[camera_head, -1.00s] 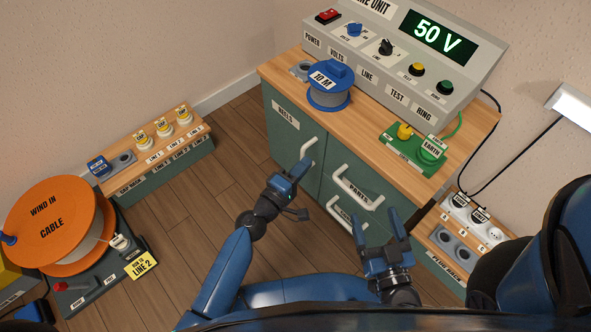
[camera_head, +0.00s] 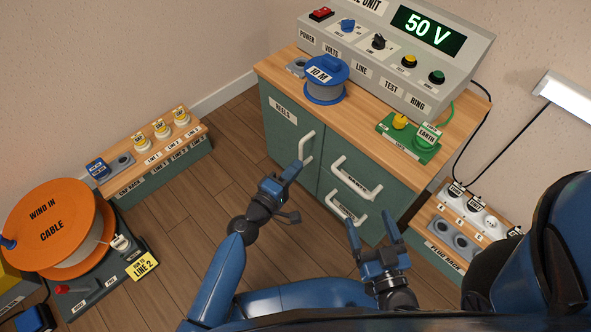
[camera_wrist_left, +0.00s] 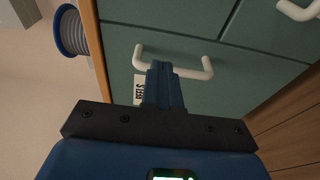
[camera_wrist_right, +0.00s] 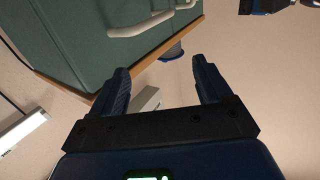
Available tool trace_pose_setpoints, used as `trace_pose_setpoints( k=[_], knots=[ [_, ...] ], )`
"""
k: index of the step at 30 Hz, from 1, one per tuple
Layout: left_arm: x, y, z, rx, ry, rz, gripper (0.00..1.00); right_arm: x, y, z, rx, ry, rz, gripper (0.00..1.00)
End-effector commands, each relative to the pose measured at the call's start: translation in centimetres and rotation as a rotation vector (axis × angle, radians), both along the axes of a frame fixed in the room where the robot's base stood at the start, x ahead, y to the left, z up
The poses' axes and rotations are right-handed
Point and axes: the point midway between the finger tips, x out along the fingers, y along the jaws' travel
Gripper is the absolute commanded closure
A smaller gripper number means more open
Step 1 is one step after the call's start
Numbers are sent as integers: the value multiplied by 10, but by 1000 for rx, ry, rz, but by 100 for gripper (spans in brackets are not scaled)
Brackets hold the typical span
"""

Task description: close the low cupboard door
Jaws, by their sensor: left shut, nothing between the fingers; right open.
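The low cupboard door (camera_head: 286,140) is the green front panel labelled REELS, with a white bar handle (camera_head: 307,145) near its right edge. It looks flush with the cupboard front. My left gripper (camera_head: 292,172) is shut and empty, just in front of the door below the handle. In the left wrist view the door (camera_wrist_left: 116,45) and handle (camera_wrist_left: 205,66) show behind the shut fingers (camera_wrist_left: 163,72); whether they touch the handle I cannot tell. My right gripper (camera_head: 372,232) is open and empty, in front of the drawers, apart from them.
Two drawers with white handles (camera_head: 356,184) stand right of the door. A blue cable reel (camera_head: 325,82), the line unit (camera_head: 400,62) and a green earth block (camera_head: 408,146) stand on top. An orange cable drum (camera_head: 58,225) stands at left. The wooden floor between is clear.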

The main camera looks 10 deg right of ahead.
Motion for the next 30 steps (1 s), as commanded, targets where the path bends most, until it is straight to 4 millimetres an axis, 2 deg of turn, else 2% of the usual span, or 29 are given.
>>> trace_pose_setpoints(
  k=[8, 19, 24, 30],
  knots=[
    [-30, 1, 0, 1, 1, -3, 100, 0, 0, 2, 0, 0, 0, 22],
    [-85, 2, -1, 1, 1, -4, 100, 0, 0, -3, 0, 0, 0, 22],
    [-97, 2, 0, 0, 0, -2, 100, 0, 0, -4, 0, 0, 0, 22],
    [-99, 4, 0, 10, -9, 11, 100, 0, 0, -5, 0, 0, 0, 22]
  ],
)
